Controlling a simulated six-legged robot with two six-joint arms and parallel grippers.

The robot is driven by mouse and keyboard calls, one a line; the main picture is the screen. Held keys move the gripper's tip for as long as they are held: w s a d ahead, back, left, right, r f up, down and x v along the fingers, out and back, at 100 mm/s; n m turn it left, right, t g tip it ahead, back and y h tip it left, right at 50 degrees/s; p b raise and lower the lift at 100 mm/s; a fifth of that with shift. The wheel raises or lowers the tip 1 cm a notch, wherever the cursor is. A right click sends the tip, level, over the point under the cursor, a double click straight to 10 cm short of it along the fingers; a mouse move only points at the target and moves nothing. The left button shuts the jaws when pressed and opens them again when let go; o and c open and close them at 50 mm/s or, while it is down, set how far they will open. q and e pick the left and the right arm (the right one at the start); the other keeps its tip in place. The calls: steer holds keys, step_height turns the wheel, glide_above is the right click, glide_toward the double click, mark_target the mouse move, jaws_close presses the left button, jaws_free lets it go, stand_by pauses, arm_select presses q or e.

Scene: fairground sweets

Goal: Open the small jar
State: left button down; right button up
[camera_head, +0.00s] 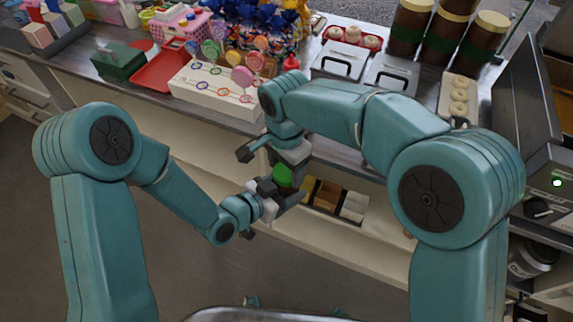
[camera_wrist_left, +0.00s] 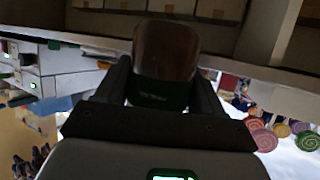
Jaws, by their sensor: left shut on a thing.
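The small jar (camera_wrist_left: 165,55) shows in the left wrist view, with a brown body and a dark green band. It sits between the two dark fingers of my left gripper (camera_wrist_left: 163,88), which is shut on it. Its lid is not visible there. In the head view my left gripper (camera_head: 283,196) is in front of the counter, below my right gripper (camera_head: 268,155), and the jar is hard to make out. A bright green patch shows between the grippers; I cannot tell what it belongs to. One dark finger of my right gripper sticks out to the left; its other finger is unclear.
The counter behind holds a white lollipop stand (camera_head: 215,95), a red tray (camera_head: 160,72), a dark green box (camera_head: 118,62) and large brown jars (camera_head: 452,35) with cream lids. A shelf with small boxes (camera_head: 327,195) lies under the counter, close behind my grippers.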

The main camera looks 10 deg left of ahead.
steer(key=n, duration=0.6)
steer(key=o, duration=1.2)
step_height(320, 180, up, 5)
steer(key=shift+f, duration=0.2)
steer(key=shift+c, duration=0.4)
step_height(320, 180, up, 3)
steer(key=shift+r+m, duration=0.15)
steer(key=shift+m, duration=0.45)
steer(key=shift+s, duration=0.1)
step_height(320, 180, down, 8)
steer(key=shift+r, duration=0.1)
